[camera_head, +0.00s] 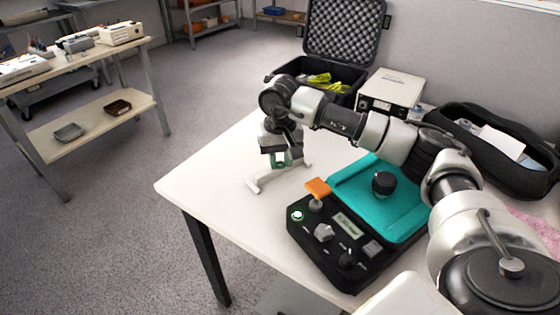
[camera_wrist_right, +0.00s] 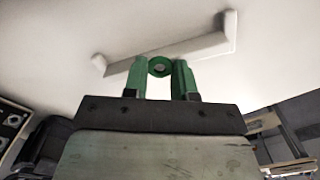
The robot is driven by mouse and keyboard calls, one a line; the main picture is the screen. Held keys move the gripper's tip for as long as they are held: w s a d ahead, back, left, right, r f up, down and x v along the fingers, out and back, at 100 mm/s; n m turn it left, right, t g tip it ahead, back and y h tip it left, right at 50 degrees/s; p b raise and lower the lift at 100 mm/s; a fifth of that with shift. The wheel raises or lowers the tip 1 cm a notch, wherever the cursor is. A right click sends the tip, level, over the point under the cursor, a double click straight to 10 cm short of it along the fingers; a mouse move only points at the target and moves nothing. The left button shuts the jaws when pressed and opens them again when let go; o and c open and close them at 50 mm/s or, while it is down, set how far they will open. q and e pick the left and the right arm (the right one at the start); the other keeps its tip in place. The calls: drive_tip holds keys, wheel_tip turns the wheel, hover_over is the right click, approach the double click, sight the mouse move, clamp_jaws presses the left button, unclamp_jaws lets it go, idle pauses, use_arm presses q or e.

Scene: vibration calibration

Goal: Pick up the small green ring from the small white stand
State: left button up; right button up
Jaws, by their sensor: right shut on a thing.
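The small green ring (camera_wrist_right: 161,67) sits between the two green fingertips of my right gripper (camera_wrist_right: 164,75) in the right wrist view. My right gripper is shut on it. The small white stand (camera_wrist_right: 172,53) lies just beyond the ring in that view. Whether the ring still touches the stand I cannot tell. In the head view my right gripper (camera_head: 281,160) points down over the stand (camera_head: 256,186) near the table's left side. The gripper mostly hides the ring there. My left gripper is not in view.
A black control box (camera_head: 320,252) with knobs and a teal tray (camera_head: 350,186) with a black knob stand right of the stand. Behind are an open black case (camera_head: 345,35), a beige box (camera_head: 390,91) and a black bag (camera_head: 500,150). The table's front left corner is clear.

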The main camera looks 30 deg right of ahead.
sight(280, 164)
drive_tip(key=shift+r, duration=0.6)
wheel_tip(280, 164, up, 3)
drive_tip(key=shift+r+p, duration=0.1)
drive_tip(key=shift+p, duration=0.3)
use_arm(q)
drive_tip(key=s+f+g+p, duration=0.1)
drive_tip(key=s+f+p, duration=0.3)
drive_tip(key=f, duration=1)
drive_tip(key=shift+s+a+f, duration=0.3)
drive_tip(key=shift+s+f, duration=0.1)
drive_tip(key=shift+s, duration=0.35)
use_arm(e)
drive_tip(key=s+d+r, duration=0.8)
drive_tip(key=r, duration=0.2)
drive_tip(key=shift+s+r, duration=0.25)
drive_tip(key=shift+r, duration=0.1)
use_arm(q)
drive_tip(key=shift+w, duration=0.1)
